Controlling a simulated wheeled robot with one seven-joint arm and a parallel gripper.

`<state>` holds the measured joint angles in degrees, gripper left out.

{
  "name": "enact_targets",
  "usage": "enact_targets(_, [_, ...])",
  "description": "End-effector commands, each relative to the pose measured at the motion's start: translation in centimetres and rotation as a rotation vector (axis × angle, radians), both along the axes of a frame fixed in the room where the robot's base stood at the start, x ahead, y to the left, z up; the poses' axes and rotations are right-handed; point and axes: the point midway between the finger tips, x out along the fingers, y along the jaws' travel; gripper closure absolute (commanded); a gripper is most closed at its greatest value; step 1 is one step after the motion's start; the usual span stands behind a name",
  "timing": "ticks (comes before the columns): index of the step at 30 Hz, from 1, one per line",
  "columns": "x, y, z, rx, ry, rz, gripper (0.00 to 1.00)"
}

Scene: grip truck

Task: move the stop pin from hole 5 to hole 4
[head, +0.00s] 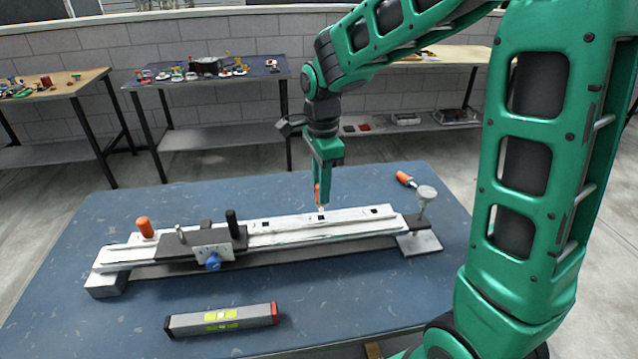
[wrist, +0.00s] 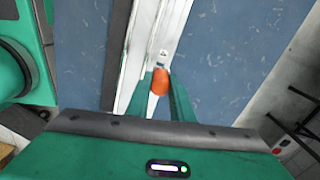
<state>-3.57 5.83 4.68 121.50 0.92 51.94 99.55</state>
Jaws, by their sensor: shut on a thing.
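My gripper (head: 320,180) points down over the right half of the pale rail (head: 285,236). It is shut on the orange stop pin (head: 317,194). In the wrist view, the pin's orange top (wrist: 160,82) sits between the two green fingers, over the rail (wrist: 148,45). The pin's lower end is close to the rail's top by a dark square mark. I cannot tell whether it is in a hole or just above, nor read the hole numbers. Another dark mark shows on either side along the rail.
A dark carriage (head: 190,243) with a blue knob (head: 213,262) and black post sits on the rail's left half. A spirit level (head: 222,319) lies in front.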

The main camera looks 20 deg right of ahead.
Motion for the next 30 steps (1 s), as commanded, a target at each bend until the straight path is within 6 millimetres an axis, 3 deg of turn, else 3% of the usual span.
enact_targets(30, [0.0,-0.1,-4.0,0.000,0.001,-0.002,1.00])
